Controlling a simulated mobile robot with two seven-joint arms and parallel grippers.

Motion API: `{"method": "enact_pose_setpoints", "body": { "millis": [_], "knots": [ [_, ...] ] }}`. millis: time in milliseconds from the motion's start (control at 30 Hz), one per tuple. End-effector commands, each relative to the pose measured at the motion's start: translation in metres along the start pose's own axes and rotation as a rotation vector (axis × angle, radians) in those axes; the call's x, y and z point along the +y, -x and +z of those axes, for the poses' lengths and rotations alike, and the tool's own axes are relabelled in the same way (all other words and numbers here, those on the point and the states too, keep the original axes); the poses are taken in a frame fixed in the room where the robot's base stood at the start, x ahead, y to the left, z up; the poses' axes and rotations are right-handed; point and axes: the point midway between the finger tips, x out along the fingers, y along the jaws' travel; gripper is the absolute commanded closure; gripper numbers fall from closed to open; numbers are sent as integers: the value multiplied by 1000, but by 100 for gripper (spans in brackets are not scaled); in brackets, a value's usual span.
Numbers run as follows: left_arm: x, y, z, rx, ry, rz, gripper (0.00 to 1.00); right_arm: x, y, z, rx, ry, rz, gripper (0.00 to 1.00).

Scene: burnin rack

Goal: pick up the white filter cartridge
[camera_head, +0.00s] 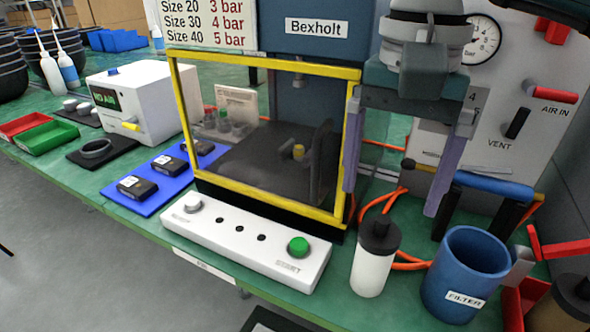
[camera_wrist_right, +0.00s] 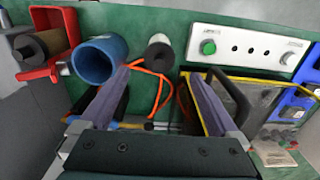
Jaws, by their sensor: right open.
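The white filter cartridge (camera_head: 372,272) is a white cylinder with a black cap. It stands upright on the green bench, between the white control box and the blue FILTER cup (camera_head: 464,275). My right gripper (camera_head: 390,200) is open and empty, its two purple-grey fingers pointing down, above and behind the cartridge in the head view. In the right wrist view, the cartridge (camera_wrist_right: 158,48) is beyond the fingertips of the gripper (camera_wrist_right: 158,72), roughly centred between them. No contact shows. My left gripper is not in view.
A white control box (camera_head: 240,240) with a green button is left of the cartridge. A yellow-framed press guard (camera_head: 265,62) stands behind it. An orange hose (camera_head: 410,265) curls behind the cartridge. A red holder (camera_wrist_right: 48,45) with a brown, dark-capped cylinder is beyond the cup.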

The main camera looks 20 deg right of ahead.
Motion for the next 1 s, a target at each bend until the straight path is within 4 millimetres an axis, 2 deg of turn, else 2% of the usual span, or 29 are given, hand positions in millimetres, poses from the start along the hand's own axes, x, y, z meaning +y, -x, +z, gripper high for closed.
{"method": "enact_pose_setpoints", "body": {
  "millis": [167,300,400,667,1000],
  "knots": [
    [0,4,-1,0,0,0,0,2,-18,3,-5,0,2,3],
    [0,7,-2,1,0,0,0,2,-42,4,-6,0,0,3],
    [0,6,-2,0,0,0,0,2,-53,4,-4,0,-1,3],
    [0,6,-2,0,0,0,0,2,-56,3,-2,1,-3,3],
    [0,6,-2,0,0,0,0,2,-56,3,-2,1,-3,39]
  ]
}}
